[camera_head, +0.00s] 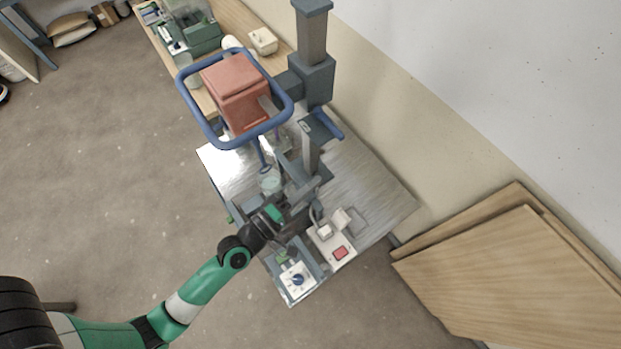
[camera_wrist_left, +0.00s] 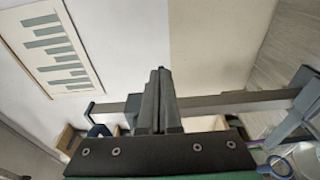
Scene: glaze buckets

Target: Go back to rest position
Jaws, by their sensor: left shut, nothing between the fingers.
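My left arm comes in from the lower left in the head view. Its left gripper (camera_head: 316,183) is over the metal-topped table (camera_head: 375,195), close to a grey upright post. The left wrist view shows the two dark fingers of this gripper (camera_wrist_left: 158,75) pressed together, with nothing between them. A grey bar (camera_wrist_left: 225,105) passes behind the fingers there; whether they touch it cannot be told. My right gripper is in neither view.
A blue ring frame (camera_head: 287,110) surrounds a reddish block (camera_head: 235,88). A grey column (camera_head: 311,75) rises behind the table. A switch box (camera_head: 297,281) and a red-button panel (camera_head: 338,250) sit at the near edge. Wooden boards (camera_head: 520,270) stand at right. Floor at left is open.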

